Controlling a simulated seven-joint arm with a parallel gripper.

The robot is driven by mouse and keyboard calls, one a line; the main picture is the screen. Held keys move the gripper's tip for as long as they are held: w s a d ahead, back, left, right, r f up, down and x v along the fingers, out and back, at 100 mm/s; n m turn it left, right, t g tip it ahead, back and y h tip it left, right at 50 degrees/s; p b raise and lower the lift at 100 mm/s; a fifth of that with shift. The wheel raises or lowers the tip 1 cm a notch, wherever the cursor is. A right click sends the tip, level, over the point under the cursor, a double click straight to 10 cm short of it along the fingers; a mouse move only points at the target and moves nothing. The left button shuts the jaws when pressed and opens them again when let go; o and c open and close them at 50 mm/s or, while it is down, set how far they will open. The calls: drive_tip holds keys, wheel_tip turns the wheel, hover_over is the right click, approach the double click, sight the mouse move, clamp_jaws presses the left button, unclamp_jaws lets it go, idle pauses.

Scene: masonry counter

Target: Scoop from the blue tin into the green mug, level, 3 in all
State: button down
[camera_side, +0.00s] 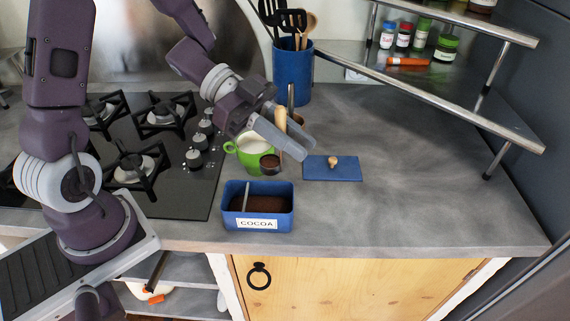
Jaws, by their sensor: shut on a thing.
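The blue tin (284,215), labelled COCOA, stands near the counter's front edge with dark brown powder inside. A thin grey strip (246,197) stands up at the left inside it. The green mug (251,161) stands upright behind the tin, handle to the left; its inside looks whitish. My gripper (284,140) is shut on the wooden handle of a scoop (270,163), to the right of the mug. The scoop's round bowl is dark on top, apparently holding brown powder, and overlaps the mug's front right side in this view. I cannot tell whether they touch.
A blue lid (347,174) with a wooden knob lies to the right of the mug. A blue utensil crock (293,77) stands behind. A gas hob (143,205) is at left, a metal shelf (460,107) with jars at right. The right counter is clear.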

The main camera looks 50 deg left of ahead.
drive_tip(key=w+a+r, duration=0.3)
drive_tip(key=w+a, duration=0.1)
drive_tip(key=a, duration=0.6)
drive_tip(key=s+d+f+m+t, duration=0.1)
drive_tip(key=s+f+m+t, duration=0.5)
drive_tip(key=m, duration=0.5)
drive_tip(key=shift+d+f+t+h, duration=0.15)
drive_tip(key=shift+d+t+h, duration=0.15)
drive_tip(key=shift+d+t, duration=0.1)
drive_tip(key=shift+s, duration=0.1)
drive_tip(key=w+a+r+n+g, duration=0.2)
drive_tip(key=w+r+n+g, duration=0.4)
drive_tip(key=r+n, duration=0.2)
drive_tip(key=n, duration=0.2)
drive_tip(key=shift+w+r+n+g, duration=0.2)
drive_tip(key=shift+r+n+g, duration=0.1)
drive_tip(key=shift+n+g, duration=0.1)
